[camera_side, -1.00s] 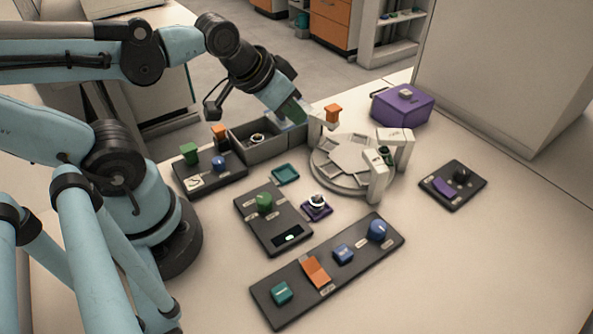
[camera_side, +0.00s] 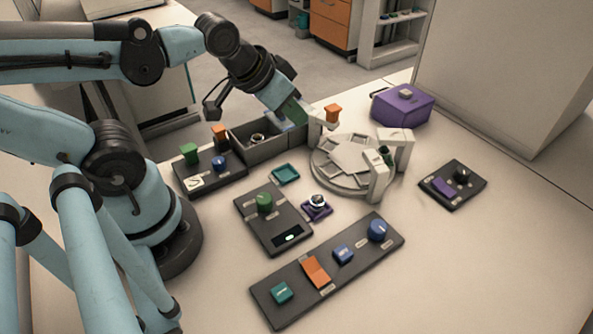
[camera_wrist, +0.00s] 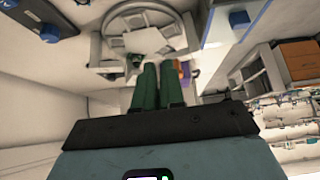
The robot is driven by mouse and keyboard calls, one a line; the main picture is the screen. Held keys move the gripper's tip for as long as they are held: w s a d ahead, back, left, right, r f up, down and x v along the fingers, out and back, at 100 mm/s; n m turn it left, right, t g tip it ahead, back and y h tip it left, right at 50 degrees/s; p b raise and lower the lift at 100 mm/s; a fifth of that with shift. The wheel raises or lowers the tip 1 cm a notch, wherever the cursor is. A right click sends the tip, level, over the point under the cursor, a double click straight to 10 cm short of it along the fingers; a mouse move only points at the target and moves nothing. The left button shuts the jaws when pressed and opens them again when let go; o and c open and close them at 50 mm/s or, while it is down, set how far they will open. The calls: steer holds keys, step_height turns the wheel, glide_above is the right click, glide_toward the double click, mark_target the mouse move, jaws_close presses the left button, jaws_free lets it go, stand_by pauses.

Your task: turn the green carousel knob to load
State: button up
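In the side view a green knob (camera_side: 264,201) stands on a dark panel (camera_side: 262,233) with a small lit display, in front of the round grey carousel (camera_side: 325,178). Another small dark green part (camera_side: 386,155) shows at the carousel's right side. The labels are too small to read. My gripper (camera_side: 303,118) is behind and left of the carousel, beside a white post, well away from the panel knob. In the wrist view its two green fingers (camera_wrist: 159,82) lie close side by side with nothing visible between them. The carousel (camera_wrist: 148,12) shows beyond them.
A grey open box (camera_side: 262,150) stands below my gripper. An orange block (camera_side: 333,112) tops the nearby post. A purple box (camera_side: 403,104) stands at the back. A long panel (camera_side: 270,310) with several controls lies at the front. The table's right front is clear.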

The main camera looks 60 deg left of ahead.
steer(key=o, duration=0.5)
steer(key=shift+s+d+f+m+g, duration=0.15)
steer(key=shift+s+d+m+g, duration=0.15)
steer(key=shift+m, duration=0.6)
steer(key=o, duration=0.4)
steer(key=s+m, duration=0.1)
steer(key=m, duration=0.1)
steer(key=s+d+m+g, duration=0.1)
steer(key=m, duration=0.1)
steer(key=s+d+m+g, duration=0.1)
steer(key=m, duration=0.2)
steer(key=shift+f, duration=0.3)
steer(key=m+g, duration=0.4)
steer(key=m, duration=0.7)
glide_toward(265, 199)
steer(key=shift+w+f, duration=0.1)
steer(key=shift+f, duration=4.25)
steer(key=shift+c, duration=0.4)
steer(key=c, duration=1)
